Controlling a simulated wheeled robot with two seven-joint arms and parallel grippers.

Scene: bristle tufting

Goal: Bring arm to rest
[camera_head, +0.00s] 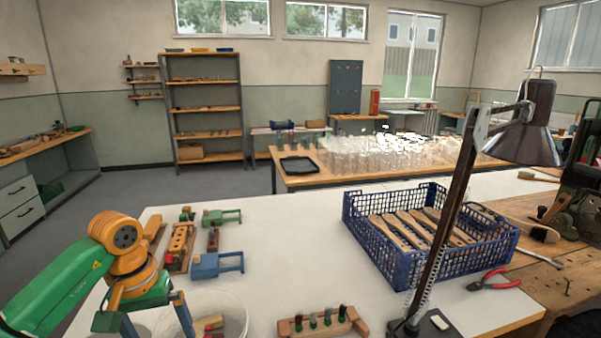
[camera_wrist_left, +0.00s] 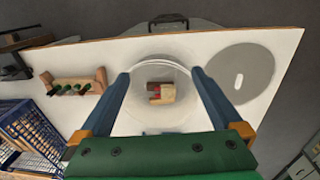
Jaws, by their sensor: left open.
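My left arm, green and orange, comes in from the left in the head view. Its gripper (camera_head: 156,326) points down with two blue fingers at the table's near edge. In the left wrist view the gripper (camera_wrist_left: 160,74) is open, with nothing between its fingers. A whitish bucket (camera_head: 235,310) stands just right of the gripper in the head view. In the left wrist view the bucket (camera_wrist_left: 180,122) shows between and beyond the fingers, with red and wooden pieces (camera_wrist_left: 161,93) inside. My right gripper is in neither view.
A wooden holder (camera_head: 300,328) with green-and-dark tufts, a blue crate (camera_head: 392,262) of wooden handles, a lamp (camera_head: 455,200) and red pliers (camera_head: 493,281) occupy the white table (camera_head: 290,235). Blue (camera_head: 213,265) and green (camera_head: 220,216) fixtures stand behind the gripper. A grey disc (camera_wrist_left: 245,100) lies beside the bucket.

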